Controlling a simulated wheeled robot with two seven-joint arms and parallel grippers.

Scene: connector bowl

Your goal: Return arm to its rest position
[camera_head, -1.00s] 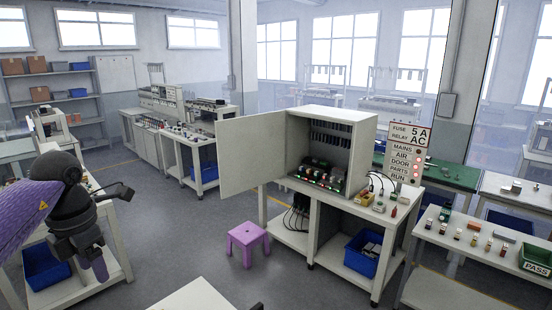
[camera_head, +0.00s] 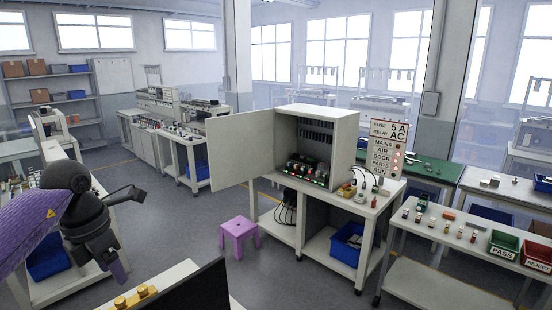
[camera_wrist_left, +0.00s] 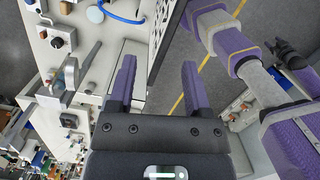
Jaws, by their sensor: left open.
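My left arm comes in from the left in the head view, with purple links and dark joints, bent downward. Its gripper (camera_head: 118,270) hangs at the lower left, beside a white bench, and looks empty. In the left wrist view the two purple fingers of the left gripper (camera_wrist_left: 158,82) stand wide apart with nothing between them. Below and beyond them are a pale panel or bench with knobs and a blue cable, and bare floor.
An open white cabinet (camera_head: 334,128) stands on a bench mid-view. A purple stool (camera_head: 238,235) is on the floor. At right a bench holds small parts, a green PASS bin (camera_head: 502,246) and a red REJECT bin (camera_head: 537,257). Floor around the stool is clear.

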